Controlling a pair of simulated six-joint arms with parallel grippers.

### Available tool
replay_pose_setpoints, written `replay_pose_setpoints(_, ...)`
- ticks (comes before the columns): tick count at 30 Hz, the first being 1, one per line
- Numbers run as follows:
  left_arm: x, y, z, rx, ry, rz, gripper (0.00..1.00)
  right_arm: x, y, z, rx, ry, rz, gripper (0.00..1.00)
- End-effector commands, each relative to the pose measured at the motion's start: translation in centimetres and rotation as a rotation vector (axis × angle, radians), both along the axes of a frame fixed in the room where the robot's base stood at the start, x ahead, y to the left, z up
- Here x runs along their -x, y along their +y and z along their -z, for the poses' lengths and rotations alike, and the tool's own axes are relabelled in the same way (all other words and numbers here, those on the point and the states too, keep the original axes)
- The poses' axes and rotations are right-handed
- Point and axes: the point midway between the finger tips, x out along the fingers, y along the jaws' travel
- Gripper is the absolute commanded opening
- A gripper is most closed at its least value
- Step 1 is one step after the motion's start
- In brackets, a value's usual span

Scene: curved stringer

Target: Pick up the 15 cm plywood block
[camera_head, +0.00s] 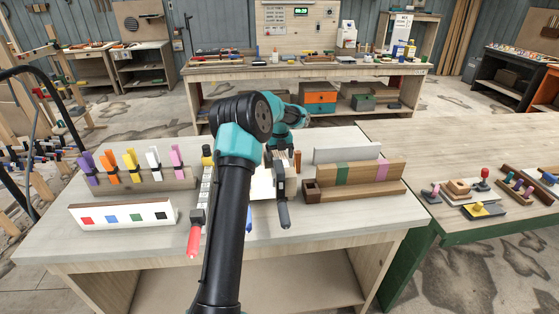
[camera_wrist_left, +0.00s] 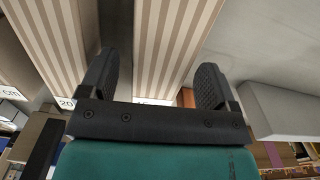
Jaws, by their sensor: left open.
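The plywood block with pale and brown stripes (camera_wrist_left: 168,45) stands in the middle of the left wrist view, in the space between my left gripper's fingers. A white label at its lower end is mostly covered by my gripper, so its number is hard to read. My left gripper (camera_wrist_left: 160,82) is open, with one dark finger on each side of the block; I cannot tell whether they touch it. In the head view the left gripper (camera_head: 282,190) is over the middle of the table, and my arm hides much of what lies there. My right gripper is not in view.
Another striped block (camera_wrist_left: 48,35) stands left, near a label reading 20. A grey block (camera_wrist_left: 285,108) is at right. On the table (camera_head: 130,235) are a rack of coloured clips (camera_head: 140,180), a white board with coloured squares (camera_head: 122,215), a red-handled tool (camera_head: 194,238) and a wooden holder (camera_head: 355,188).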

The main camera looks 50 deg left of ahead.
Motion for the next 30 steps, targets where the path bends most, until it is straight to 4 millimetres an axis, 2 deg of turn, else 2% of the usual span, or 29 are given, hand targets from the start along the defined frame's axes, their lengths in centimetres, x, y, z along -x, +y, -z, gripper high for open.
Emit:
replay_pose_setpoints(5,0.06,0.04,1.51,0.0,0.001,-0.001,0.83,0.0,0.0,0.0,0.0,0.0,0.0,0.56)
replay_pose_setpoints(19,0.03,0.03,1.48,-0.001,-0.001,0.0,0.83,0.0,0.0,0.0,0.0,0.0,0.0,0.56)
replay_pose_setpoints(30,0.03,0.03,1.47,-0.001,-0.001,0.0,0.48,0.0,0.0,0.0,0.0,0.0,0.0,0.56)
